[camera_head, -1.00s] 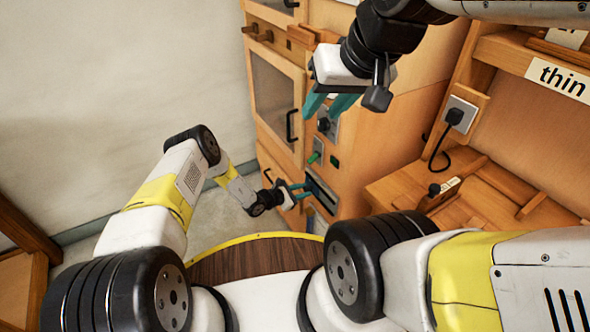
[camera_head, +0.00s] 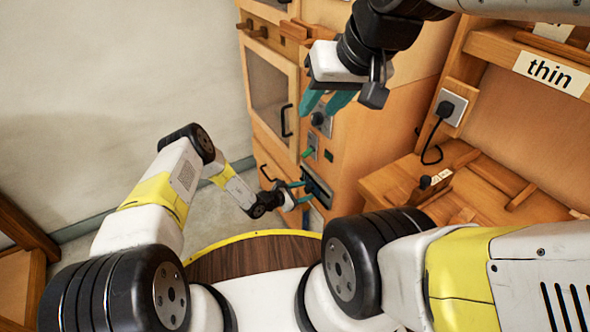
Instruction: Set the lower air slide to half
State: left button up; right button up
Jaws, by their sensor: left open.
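A wooden cabinet (camera_head: 362,135) carries a metal plate with a dark slot (camera_head: 319,190) low on its face, which looks like the lower air slide. Its exact setting is too small to read. My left gripper (camera_head: 301,193) is open, with its teal fingers right at the front of this plate. I cannot tell whether they touch it or straddle a handle. My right gripper (camera_head: 327,102) is higher up, its teal fingers apart and empty, in front of the upper part of the cabinet.
Above the slot are a plate with a green lever (camera_head: 308,152) and a plate with a dark round knob (camera_head: 318,119). A glazed door (camera_head: 270,90) with a black handle is to their left. A wooden bench (camera_head: 400,183) with a socket and plug (camera_head: 447,108) stands at right.

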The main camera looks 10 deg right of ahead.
pick_arm(q)
jog(key=shift+a, duration=0.1)
jog(key=v, duration=0.7)
jog(key=shift+s+a+r, duration=0.15)
jog(key=shift+s+a, duration=0.05)
jog(key=shift+a, duration=0.05)
notch_tip(320, 180, up, 27)
jog(key=a+m+g, duration=0.2)
jog(key=m+g, duration=0.2)
jog(key=m, duration=0.5)
jog(key=s+a+r+m+g, duration=0.1)
jog(key=s+a+r+m, duration=0.1)
jog(key=r, duration=0.3)
jog(key=s+a+r+m+g, duration=0.1)
jog(key=s+a+r+m, duration=0.15)
jog(key=r, duration=0.25)
jog(key=s+a+r+m+t+y, duration=0.3)
jog(key=s+a+r+y, duration=0.2)
jog(key=s+a+r, duration=0.3)
jog(key=s+a+r+m+t+y, duration=0.3)
jog(key=s+a+r+y, duration=0.2)
jog(key=s+a+r, duration=0.4)
jog(key=s+a, duration=0.3)
jog(key=s, duration=0.3)
jog(key=shift+a+r+m, duration=0.15)
jog(key=shift+a+m, duration=0.2)
